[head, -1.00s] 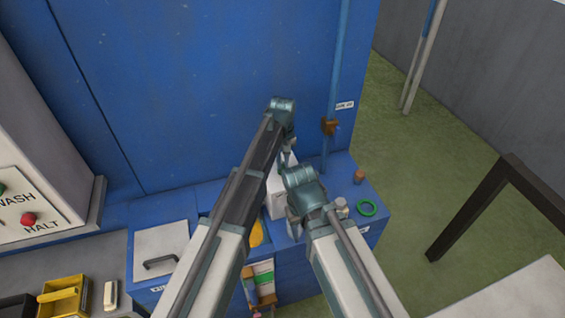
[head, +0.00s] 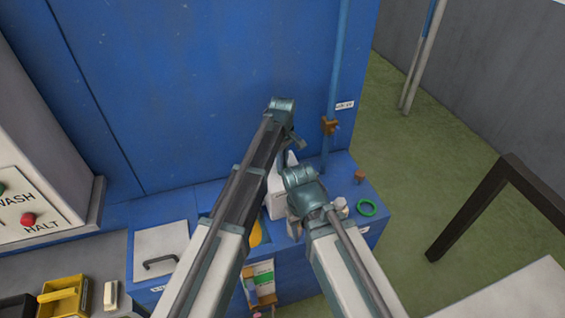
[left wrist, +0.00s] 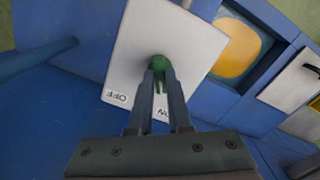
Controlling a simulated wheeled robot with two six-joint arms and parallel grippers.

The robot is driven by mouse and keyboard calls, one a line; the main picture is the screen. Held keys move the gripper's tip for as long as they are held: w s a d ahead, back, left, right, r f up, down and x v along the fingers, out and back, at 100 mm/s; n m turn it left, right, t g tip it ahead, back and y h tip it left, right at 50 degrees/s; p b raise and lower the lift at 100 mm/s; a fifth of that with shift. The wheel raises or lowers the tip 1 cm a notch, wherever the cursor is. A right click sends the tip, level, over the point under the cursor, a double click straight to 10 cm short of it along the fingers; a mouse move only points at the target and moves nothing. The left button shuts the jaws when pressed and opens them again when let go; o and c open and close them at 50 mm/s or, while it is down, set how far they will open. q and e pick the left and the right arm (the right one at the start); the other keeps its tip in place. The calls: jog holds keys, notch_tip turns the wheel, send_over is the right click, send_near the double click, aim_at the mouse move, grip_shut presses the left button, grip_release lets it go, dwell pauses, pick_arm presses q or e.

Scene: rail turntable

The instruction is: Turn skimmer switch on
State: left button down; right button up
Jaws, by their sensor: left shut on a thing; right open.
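A white switch box (head: 276,200) stands on the blue bench, partly hidden behind my left arm in the head view. In the left wrist view its white face (left wrist: 130,50) shows upside-down lettering, OFF and a second label partly hidden by a finger. A green knob (left wrist: 159,63) sits on this face. My left gripper (left wrist: 160,72) is shut on the knob; in the head view the left gripper (head: 297,144) is above the box and its fingertips are unclear. My right gripper (head: 294,212) is low beside the box, open, mostly hidden by its own wrist.
A blue pipe with a brown valve (head: 328,126) rises behind the bench. A green ring (head: 366,207) and a small orange-brown piece (head: 359,176) lie at the right. A white lid with a dark handle (head: 160,250) and a yellow bin (head: 62,297) are at the left.

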dwell(0.4)
pick_arm(q)
jog(key=c, duration=0.8)
grip_release()
jog(key=shift+c, duration=0.2)
jog(key=shift+r, duration=0.1)
notch_tip(320, 180, up, 14)
jog(key=p, duration=1.3)
jog(key=shift+f+p, duration=0.2)
jog(key=shift+p, duration=0.2)
